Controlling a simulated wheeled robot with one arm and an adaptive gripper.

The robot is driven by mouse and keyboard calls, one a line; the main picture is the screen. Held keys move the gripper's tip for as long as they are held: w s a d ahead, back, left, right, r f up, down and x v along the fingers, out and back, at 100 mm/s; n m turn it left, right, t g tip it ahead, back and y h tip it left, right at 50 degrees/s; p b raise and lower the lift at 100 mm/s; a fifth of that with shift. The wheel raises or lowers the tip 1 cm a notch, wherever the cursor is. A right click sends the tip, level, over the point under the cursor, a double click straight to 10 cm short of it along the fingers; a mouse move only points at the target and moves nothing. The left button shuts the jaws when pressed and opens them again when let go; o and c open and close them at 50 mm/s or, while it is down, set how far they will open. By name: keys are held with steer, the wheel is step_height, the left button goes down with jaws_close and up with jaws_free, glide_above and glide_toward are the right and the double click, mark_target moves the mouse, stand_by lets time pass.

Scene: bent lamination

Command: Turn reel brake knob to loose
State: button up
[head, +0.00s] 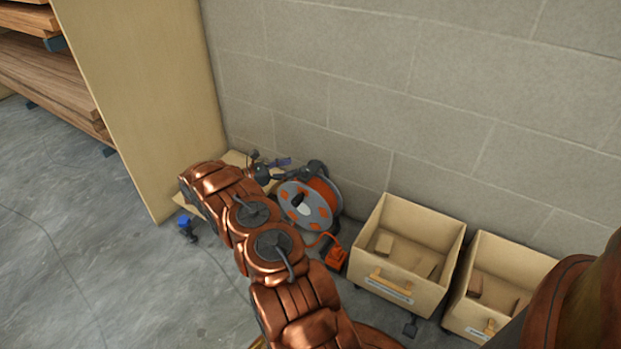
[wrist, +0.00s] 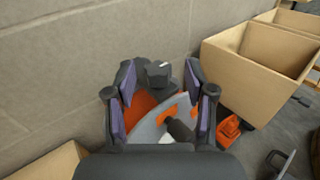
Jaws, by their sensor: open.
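The cable reel (head: 322,214) stands on the floor against the wall, with a grey disc, orange parts and a dark crank handle (head: 297,202). In the wrist view the reel's disc (wrist: 150,128) is below my fingers. A dark knob with a light mark (wrist: 158,73) sits at the reel's top, between my two fingertips in that picture. My gripper (wrist: 159,82) is open, with one purple-padded finger on either side of the knob. I see no clear contact. In the head view my gripper (head: 292,168) is beside the reel's top and partly hides it. The knob's exact setting is unclear.
A block wall (head: 400,90) rises close behind the reel. An orange socket block (head: 337,256) lies on the floor at its right. Open wooden bins (head: 450,262) stand further right. A tall wooden panel (head: 150,100) and stacked boards are at the left.

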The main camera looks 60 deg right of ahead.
mark_target(311, 174)
steer(key=shift+s+d+f+b, duration=0.6)
steer(key=shift+s+d, duration=0.15)
steer(key=shift+d, duration=0.45)
steer(key=shift+s+d+f+b, duration=0.65)
steer(key=shift+s+d, duration=0.05)
steer(key=shift+d, duration=0.55)
steer(key=shift+s+d+f+b, duration=0.6)
steer(key=shift+s+d, duration=0.15)
steer(key=shift+d, duration=0.45)
steer(key=shift+n, duration=0.3)
steer(key=c, duration=1)
